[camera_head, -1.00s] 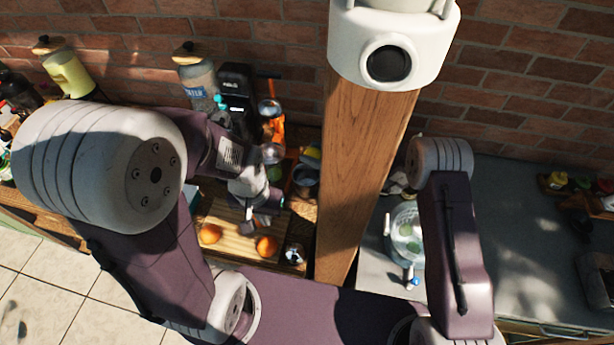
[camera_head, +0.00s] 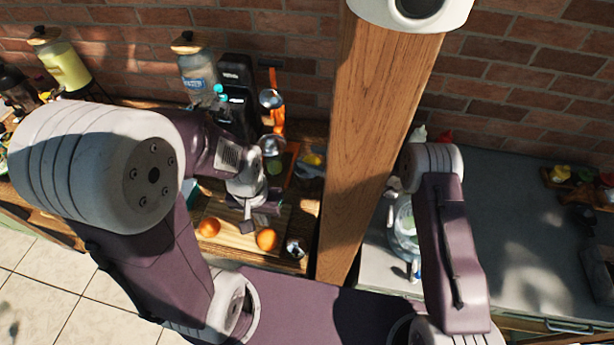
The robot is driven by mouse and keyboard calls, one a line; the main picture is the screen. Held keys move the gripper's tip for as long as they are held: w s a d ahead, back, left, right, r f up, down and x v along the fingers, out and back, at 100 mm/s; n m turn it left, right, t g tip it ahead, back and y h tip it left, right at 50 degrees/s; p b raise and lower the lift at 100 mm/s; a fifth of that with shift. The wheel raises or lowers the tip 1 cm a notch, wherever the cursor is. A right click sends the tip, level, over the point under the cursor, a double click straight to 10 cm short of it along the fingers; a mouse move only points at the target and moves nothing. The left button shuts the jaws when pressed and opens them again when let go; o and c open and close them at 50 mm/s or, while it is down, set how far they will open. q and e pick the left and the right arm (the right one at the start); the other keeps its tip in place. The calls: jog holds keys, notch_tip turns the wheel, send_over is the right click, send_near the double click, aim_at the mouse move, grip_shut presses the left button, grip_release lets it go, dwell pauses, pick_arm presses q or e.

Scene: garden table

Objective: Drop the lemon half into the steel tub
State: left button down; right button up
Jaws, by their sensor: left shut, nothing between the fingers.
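My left gripper (camera_head: 258,222) is shut and empty. It points down low over the wooden board on the left table, just behind the two oranges. A small yellow thing (camera_head: 311,159), perhaps the lemon half, shows beside the wooden post; it is too small to be sure. A dark grey, steel-looking shape lies close to it, partly hidden, and I cannot tell if it is the steel tub. My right gripper (camera_head: 391,194) is small and mostly hidden behind my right arm, beside the post; its fingers cannot be made out.
Two oranges (camera_head: 267,238) sit at the board's front, with a small shiny metal item (camera_head: 295,248) to their right. A water dispenser (camera_head: 197,72) and a black machine (camera_head: 238,95) stand behind. The wooden post (camera_head: 375,130) blocks the middle. A clear bowl (camera_head: 404,228) is on the grey counter (camera_head: 500,230).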

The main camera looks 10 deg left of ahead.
jog(key=shift+o, duration=0.9)
jog(key=shift+w+d, duration=0.1)
jog(key=shift+w, duration=0.05)
jog(key=shift+d, duration=0.25)
jog(key=b+v, duration=0.3)
jog(key=v, duration=0.5)
jog(key=shift+s+d, duration=0.2)
jog(key=shift+s, duration=0.05)
